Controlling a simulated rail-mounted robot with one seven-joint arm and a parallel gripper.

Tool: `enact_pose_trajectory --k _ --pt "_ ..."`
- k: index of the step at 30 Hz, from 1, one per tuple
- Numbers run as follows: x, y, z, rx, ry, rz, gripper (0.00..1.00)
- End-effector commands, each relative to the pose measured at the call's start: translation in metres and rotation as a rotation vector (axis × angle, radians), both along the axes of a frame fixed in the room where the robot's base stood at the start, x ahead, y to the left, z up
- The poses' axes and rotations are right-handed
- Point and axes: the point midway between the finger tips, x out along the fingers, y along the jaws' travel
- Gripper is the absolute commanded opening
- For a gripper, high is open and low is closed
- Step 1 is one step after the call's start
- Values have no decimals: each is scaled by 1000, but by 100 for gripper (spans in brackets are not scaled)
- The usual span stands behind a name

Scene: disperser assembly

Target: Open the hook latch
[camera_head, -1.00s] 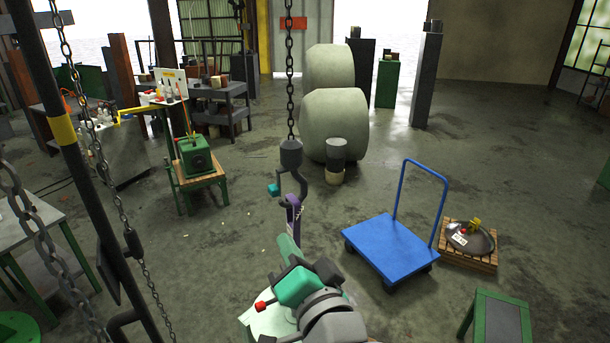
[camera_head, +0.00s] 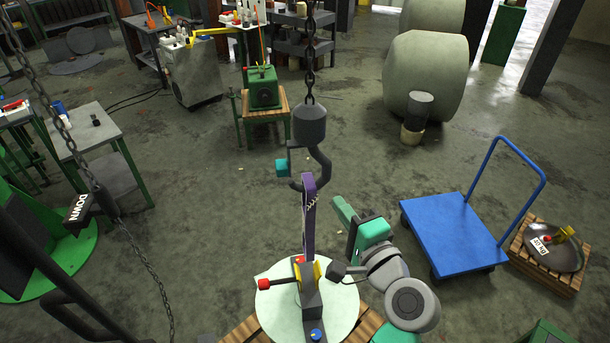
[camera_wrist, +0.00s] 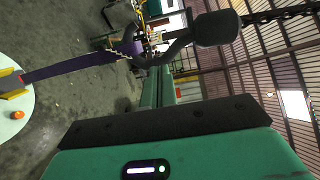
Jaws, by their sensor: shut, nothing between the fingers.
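The dark grey hook (camera_head: 318,165) hangs from a chain above the pale round disc (camera_head: 275,312). A teal block (camera_head: 282,168) sits at the hook's left side, apparently part of the latch; whether the latch is open or closed is too small to tell. A purple strap (camera_head: 308,215) runs from the hook down to the yellow bracket on the disc. My gripper (camera_head: 341,208) is shut and empty, a little right of the strap and below the hook, apart from both. In the wrist view, the hook (camera_wrist: 178,48) and strap (camera_wrist: 75,67) lie beyond the green fingers (camera_wrist: 160,90).
The hoist chain (camera_head: 310,55) rises above the hook. Another chain with a DOWN control (camera_head: 82,212) hangs at left. A blue cart (camera_head: 452,232) and a pallet with a dark dish (camera_head: 556,250) stand at right. A green machine (camera_head: 263,88) stands on a stool behind.

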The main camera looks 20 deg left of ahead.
Motion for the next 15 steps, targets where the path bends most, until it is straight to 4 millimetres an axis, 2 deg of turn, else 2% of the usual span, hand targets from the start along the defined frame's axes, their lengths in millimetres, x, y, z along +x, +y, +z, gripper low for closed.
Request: enact_pose_trajectory --k 5,15 --pt "7 8 2 -1 -1 2 0" --pt "57 60 3 -1 -1 2 0"
